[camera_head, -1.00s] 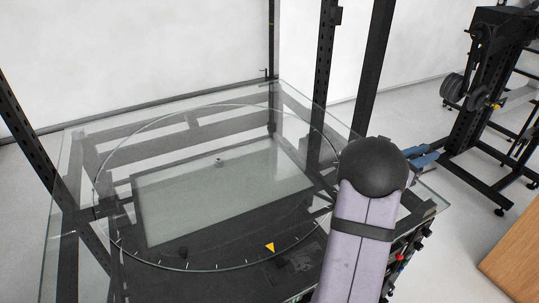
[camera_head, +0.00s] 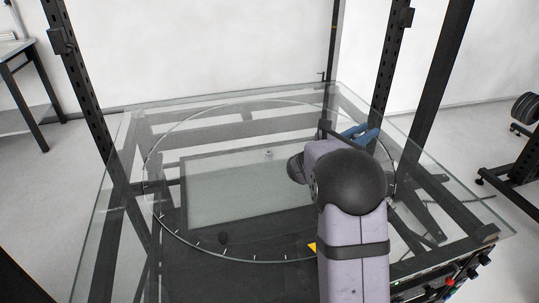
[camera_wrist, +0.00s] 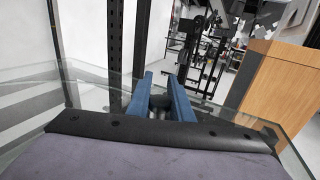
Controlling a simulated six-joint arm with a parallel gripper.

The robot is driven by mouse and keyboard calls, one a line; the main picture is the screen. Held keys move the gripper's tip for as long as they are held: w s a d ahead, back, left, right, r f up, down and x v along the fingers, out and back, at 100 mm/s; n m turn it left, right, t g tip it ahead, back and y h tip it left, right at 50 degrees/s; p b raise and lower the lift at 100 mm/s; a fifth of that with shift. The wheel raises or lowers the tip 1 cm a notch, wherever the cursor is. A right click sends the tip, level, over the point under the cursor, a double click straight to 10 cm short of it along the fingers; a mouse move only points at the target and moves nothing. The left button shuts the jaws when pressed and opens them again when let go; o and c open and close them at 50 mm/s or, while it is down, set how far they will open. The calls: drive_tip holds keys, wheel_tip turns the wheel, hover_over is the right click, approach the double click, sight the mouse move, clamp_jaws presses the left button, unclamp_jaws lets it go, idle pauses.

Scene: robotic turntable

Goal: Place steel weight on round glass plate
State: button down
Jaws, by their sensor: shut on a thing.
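The round glass plate (camera_head: 225,195) is a large clear disc on the table frame in the head view, with tick marks along its near rim. My gripper (camera_head: 360,133) has blue fingers and, in the picture, overlaps the plate's back right part; its height above the glass is hard to tell. In the wrist view my gripper (camera_wrist: 160,82) is shut on a small dark grey piece, the steel weight (camera_wrist: 158,103), seen between the blue fingers. The weight is hidden in the head view. My arm covers the plate's right front part.
A small knob (camera_head: 268,153) stands at the plate's middle. A yellow triangle (camera_head: 312,247) marks the near rim. Black upright posts (camera_head: 392,65) rise at the table's corners. The plate's left and middle are otherwise clear.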

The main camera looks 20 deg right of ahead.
drive_tip(key=shift+s+d+r+m+g+h, duration=0.2)
drive_tip(key=shift+s+m+g, duration=0.15)
drive_tip(key=shift+s+g, duration=0.15)
drive_tip(key=shift+s+d+r+m+g+h, duration=0.2)
drive_tip(key=shift+s+d+m+g, duration=0.1)
drive_tip(key=shift+s+g, duration=0.2)
drive_tip(key=shift+s+d+r+m+g+h, duration=0.1)
drive_tip(key=shift+s+d+r+m+g, duration=0.1)
drive_tip(key=shift+s+m+g, duration=0.25)
drive_tip(key=shift+f, duration=5)
drive_tip(key=shift+f, duration=0.15)
drive_tip(key=c, duration=1.6)
unclamp_jaws()
drive_tip(key=shift+f, duration=0.1)
